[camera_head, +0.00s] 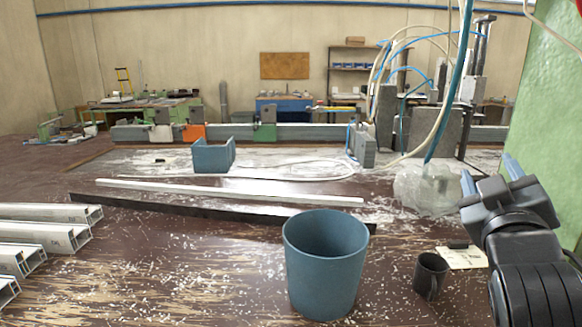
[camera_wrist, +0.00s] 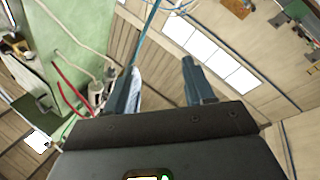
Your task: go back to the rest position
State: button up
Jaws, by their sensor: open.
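My gripper (camera_head: 490,178) is at the right side of the head view, raised above the right part of the bench with its two blue-grey fingers pointing up. The fingers are apart and nothing is between them. In the wrist view my gripper (camera_wrist: 160,85) also shows open and empty, with the ceiling and walls behind it. A blue bucket (camera_head: 325,265) stands upright on the bench at the front middle. A dark mug (camera_head: 430,276) stands below and left of my gripper, apart from it.
Several aluminium profiles (camera_head: 40,235) lie at the left. A pale strip (camera_head: 230,192) and a dark bar lie across the middle. A blue open box (camera_head: 213,156) stands farther back. Cables hang near a green panel (camera_head: 550,120) at the right. White chips litter the brown bench.

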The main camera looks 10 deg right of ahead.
jog(key=s+a+f+n+y+p, duration=0.1)
jog(key=s+a+f+n+y, duration=0.1)
jog(key=s+a+f+y, duration=0.5)
jog(key=s+a+f+n+y, duration=0.1)
jog(key=s+a+f, duration=0.35)
jog(key=f, duration=0.65)
jog(key=s+a+f+m+g+y+p, duration=0.1)
jog(key=s+a, duration=0.2)
jog(key=s, duration=0.9)
jog(key=s+a+f+m+g+y, duration=0.1)
jog(key=s+a+f+m+y, duration=0.1)
jog(key=s, duration=1)
jog(key=shift+a+f+y+p, duration=0.15)
jog(key=shift+a+y+p, duration=0.2)
jog(key=shift+a, duration=0.15)
